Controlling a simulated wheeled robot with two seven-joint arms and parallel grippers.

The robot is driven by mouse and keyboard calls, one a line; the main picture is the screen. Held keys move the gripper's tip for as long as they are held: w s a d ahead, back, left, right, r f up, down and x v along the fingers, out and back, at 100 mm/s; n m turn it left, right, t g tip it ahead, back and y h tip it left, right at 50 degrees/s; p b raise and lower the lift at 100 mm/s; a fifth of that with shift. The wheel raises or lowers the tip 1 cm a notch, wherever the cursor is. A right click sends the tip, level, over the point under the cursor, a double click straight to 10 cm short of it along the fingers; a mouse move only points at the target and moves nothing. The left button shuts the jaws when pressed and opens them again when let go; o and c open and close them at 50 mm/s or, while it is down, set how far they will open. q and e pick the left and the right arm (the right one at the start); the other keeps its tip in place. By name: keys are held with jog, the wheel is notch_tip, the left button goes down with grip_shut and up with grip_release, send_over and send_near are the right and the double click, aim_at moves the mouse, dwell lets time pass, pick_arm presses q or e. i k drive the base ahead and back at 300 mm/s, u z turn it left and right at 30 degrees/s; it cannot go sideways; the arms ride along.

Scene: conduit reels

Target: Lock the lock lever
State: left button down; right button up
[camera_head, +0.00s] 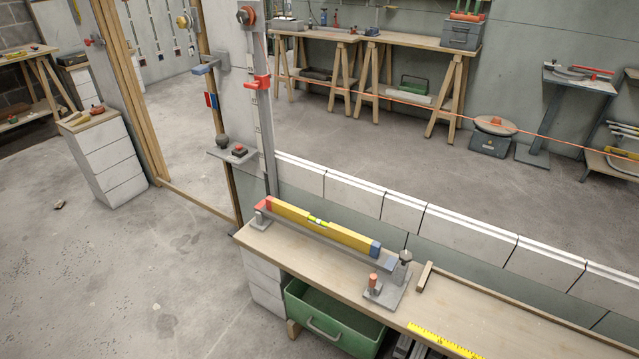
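No part is clearly marked as the lock lever, and I cannot tell which one it is. A red clamp-like part (257,83) sits on the upright rail of the pale post. A blue-handled lever (206,67) sticks out to the left of that post. On the workbench, a grey fixture (388,293) carries a short upright orange handle (373,281) and a dark knob (405,256). Whether any of these is locked is too small to tell. Neither of my grippers is in view.
A yellow level (322,228) lies along the wooden workbench (460,300). A green drawer (325,322) is open below it. A small shelf (233,154) with a grey ball knob and red button juts from the post. An orange line crosses the room. The left floor is mostly clear.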

aim_at(373, 278)
jog(key=z, duration=1.6)
jog(key=k, duration=1.05)
jog(key=u, duration=1.6)
